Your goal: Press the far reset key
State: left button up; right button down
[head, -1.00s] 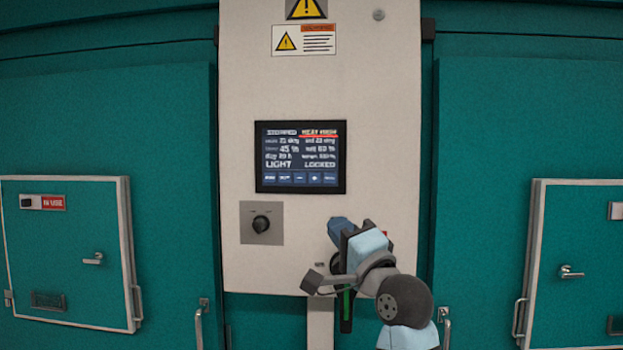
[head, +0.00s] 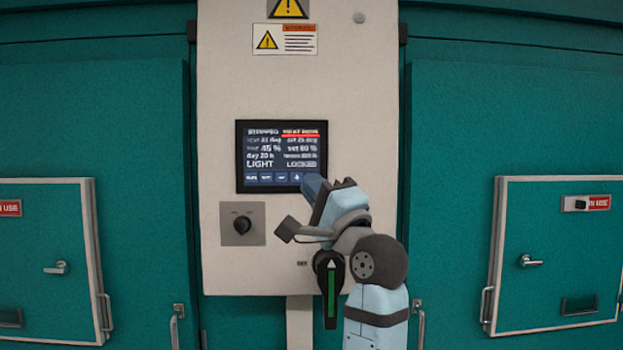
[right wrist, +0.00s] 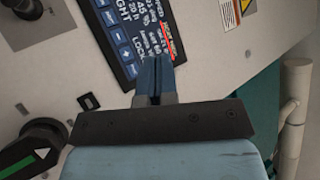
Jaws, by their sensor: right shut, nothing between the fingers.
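The control screen (head: 281,152) is a dark display on the pale panel between two teal chambers. A row of blue keys (head: 265,177) runs along its bottom edge; their labels are too small to read surely, and I cannot tell which is a reset key. My right gripper (head: 311,186) is shut and empty, its blue fingertips over the screen's lower right corner, hiding the end of the key row. In the right wrist view the closed fingertips (right wrist: 154,66) overlap the screen (right wrist: 132,12) beside its keys (right wrist: 116,38). Whether they touch it cannot be told. My left gripper is out of view.
A black knob (head: 241,226) on a grey plate sits below the screen's left side. A dark rotary handle (head: 331,285) with a green arrow is below my right gripper. Warning labels (head: 285,40) are above. Chamber doors with handles flank the panel.

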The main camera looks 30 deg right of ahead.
jog(key=w+d+b, duration=0.1)
jog(key=w+d, duration=0.3)
jog(key=w, duration=0.3)
jog(key=shift+w+d, duration=0.2)
jog(key=shift+d, duration=0.05)
dwell(0.6)
jog(key=shift+w, duration=0.1)
dwell(1.3)
jog(key=shift+w+d, duration=0.2)
jog(key=shift+w, duration=0.1)
jog(key=shift+w+d, duration=0.15)
jog(key=shift+w, duration=0.1)
dwell(0.6)
jog(key=shift+s, duration=0.1)
jog(key=shift+s+a+p, duration=0.4)
jog(key=shift+s, duration=0.15)
